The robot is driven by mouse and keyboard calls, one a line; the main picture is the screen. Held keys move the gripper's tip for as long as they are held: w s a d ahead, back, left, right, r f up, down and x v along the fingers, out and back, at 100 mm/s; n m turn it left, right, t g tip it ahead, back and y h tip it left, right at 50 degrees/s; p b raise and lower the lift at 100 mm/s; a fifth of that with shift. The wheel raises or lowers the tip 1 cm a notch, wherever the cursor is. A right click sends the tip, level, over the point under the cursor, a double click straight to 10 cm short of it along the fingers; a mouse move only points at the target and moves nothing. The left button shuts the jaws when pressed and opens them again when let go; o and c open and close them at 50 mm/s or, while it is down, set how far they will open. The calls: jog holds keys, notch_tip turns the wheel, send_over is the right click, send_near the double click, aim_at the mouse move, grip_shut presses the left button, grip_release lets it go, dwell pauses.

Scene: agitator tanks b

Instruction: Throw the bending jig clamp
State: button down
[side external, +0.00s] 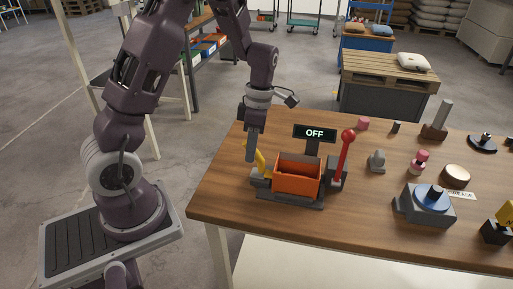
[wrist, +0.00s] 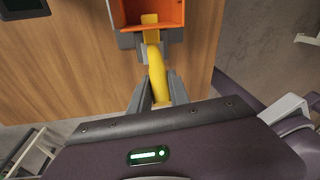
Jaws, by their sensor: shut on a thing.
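An orange open-topped box (side external: 298,178) sits on a dark base near the table's left end. A yellow handle (side external: 261,163) stands at its left side, and a red lever with a ball top (side external: 346,150) stands upright at its right side. I cannot tell which part is the bending jig clamp. My gripper (side external: 252,157) points down at the yellow handle. In the wrist view, my gripper (wrist: 160,98) is shut on the yellow handle (wrist: 156,62), with one finger on each side. The orange box (wrist: 150,8) is only partly in that view.
A black sign reading OFF (side external: 314,133) stands behind the box. A grey block with a blue round top (side external: 427,203) is to the right, with several small objects around it. The wooden table (side external: 225,200) is bare at its left front corner.

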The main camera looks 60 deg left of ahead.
jog(key=shift+s+a+f+t+h, duration=0.25)
jog(key=shift+s+a+t+h, duration=0.25)
jog(key=shift+t+h, duration=0.2)
jog(key=shift+s+a+f+t+h, duration=0.25)
jog(key=shift+s+f+t+h, duration=0.1)
jog(key=shift+t+h, duration=0.15)
jog(key=shift+s+a+f+t+h, duration=0.2)
jog(key=shift+a+f+t+h, duration=0.1)
jog(key=shift+t+h, duration=0.2)
jog(key=shift+s+a+f+t+h, duration=0.25)
jog(key=shift+s+f+t+h, duration=0.15)
jog(key=shift+f+t+h, duration=0.35)
jog(key=shift+s+a+f+m+t+h, duration=0.2)
jog(key=shift+f+t+h, duration=0.25)
jog(key=shift+t+h, duration=0.15)
jog(key=shift+s+a+f+m+t+h, duration=0.1)
jog(key=shift+f+m+t+h, duration=0.1)
jog(key=shift+f+t+h, duration=0.3)
jog(key=c, duration=1.2)
grip_release()
jog(key=shift+w, duration=0.1)
jog(key=shift+c, duration=0.2)
jog(key=shift+r, duration=0.1)
